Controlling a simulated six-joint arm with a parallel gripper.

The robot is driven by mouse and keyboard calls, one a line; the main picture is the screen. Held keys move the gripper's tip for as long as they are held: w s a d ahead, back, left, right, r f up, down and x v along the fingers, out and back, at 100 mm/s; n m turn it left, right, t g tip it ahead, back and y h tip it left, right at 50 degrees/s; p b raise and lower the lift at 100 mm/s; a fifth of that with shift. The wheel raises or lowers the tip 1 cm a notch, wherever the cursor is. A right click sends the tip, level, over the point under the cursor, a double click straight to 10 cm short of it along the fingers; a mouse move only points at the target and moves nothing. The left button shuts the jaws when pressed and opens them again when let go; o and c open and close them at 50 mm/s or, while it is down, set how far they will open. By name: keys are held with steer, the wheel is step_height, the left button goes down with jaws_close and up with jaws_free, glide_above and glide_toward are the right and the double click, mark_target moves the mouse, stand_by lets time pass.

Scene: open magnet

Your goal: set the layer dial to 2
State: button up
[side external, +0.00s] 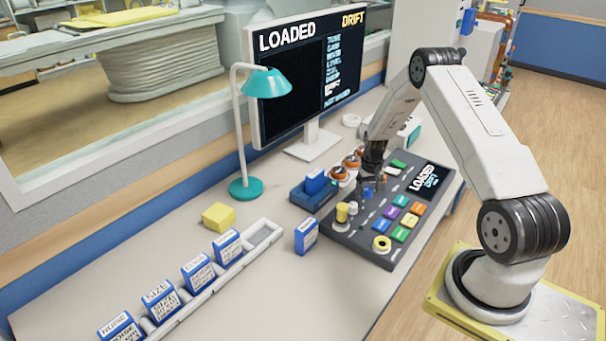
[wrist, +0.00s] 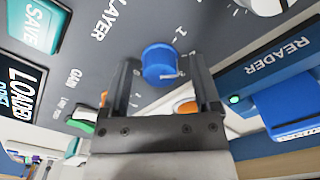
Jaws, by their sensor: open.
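The layer dial (wrist: 160,58) is a round blue knob on the grey console, beside the printed word LAYER in the wrist view. A mark like a 1 is printed beside it, and a small pale line shows at its lower edge; I cannot tell which number it is set to. My gripper (wrist: 162,68) is open, with one finger on each side of the blue knob and small gaps visible. In the side external view my gripper (side external: 371,177) points down over the console (side external: 353,242), and the blue knob (side external: 368,192) shows just below it.
A blue reader (wrist: 245,72) with a blue cartridge (wrist: 295,105) sits beside the console. Orange-topped knobs (side external: 352,161) stand close to my gripper. Coloured buttons (side external: 400,233) lie nearer the front. A monitor (side external: 300,75) reads LOADED and DRIFT. A teal lamp (side external: 267,83) stands left.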

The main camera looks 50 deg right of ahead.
mark_target(366, 190)
steer(key=shift+r, duration=0.1)
steer(key=shift+r, duration=3.8)
steer(key=shift+w+a+r, duration=0.15)
steer(key=shift+a+r, duration=0.15)
steer(key=shift+a, duration=0.15)
steer(key=a+r+n+t, duration=0.15)
steer(key=a+r, duration=0.25)
steer(key=a, duration=0.5)
steer(key=a+r+n, duration=0.3)
steer(key=a+r, duration=0.1)
steer(key=a, duration=0.5)
steer(key=s+a+r+n+t, duration=0.1)
steer(key=s+a+r+n, duration=0.2)
steer(key=s+a, duration=0.7)
steer(key=a+r, duration=0.1)
steer(key=a, duration=0.3)
steer(key=shift+s, duration=0.2)
